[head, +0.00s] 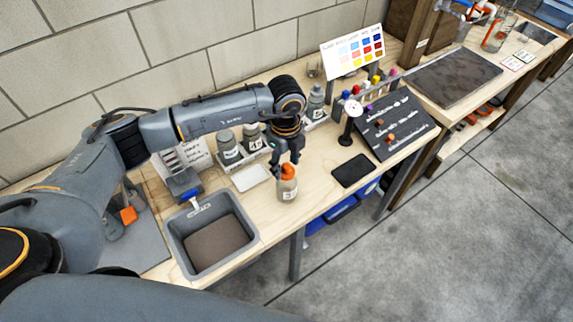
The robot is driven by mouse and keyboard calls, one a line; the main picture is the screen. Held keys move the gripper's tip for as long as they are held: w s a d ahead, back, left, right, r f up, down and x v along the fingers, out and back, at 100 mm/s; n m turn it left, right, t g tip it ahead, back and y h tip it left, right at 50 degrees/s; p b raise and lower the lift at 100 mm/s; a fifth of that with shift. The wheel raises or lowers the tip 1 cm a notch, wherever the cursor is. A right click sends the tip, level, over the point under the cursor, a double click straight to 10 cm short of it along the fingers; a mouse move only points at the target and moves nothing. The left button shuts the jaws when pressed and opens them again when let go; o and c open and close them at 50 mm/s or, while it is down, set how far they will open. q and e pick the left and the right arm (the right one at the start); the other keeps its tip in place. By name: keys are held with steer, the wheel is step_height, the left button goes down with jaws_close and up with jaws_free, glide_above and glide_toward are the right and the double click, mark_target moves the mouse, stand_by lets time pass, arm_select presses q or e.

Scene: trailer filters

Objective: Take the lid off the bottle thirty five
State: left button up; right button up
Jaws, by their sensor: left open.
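A small bottle (287,190) with a pale label stands upright near the front edge of the wooden workbench. Its orange lid (288,170) is on top of it. The number on the label is too small to read. My left gripper (286,161) points down right at the lid, with its open fingers around or just above it; I cannot tell whether they touch it. My right gripper is not in view.
A grey bin (172,236) stands left of the bottle. Grey-capped bottles (228,146) stand behind it, a white pad (250,177) beside it. A black pad (351,170) and a dark sloped board (398,122) lie to the right. A colour chart (356,52) stands at the back.

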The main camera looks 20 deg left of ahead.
arm_select(q)
steer(key=shift+f, duration=0.2)
steer(key=c, duration=0.8)
steer(key=shift+c, duration=0.2)
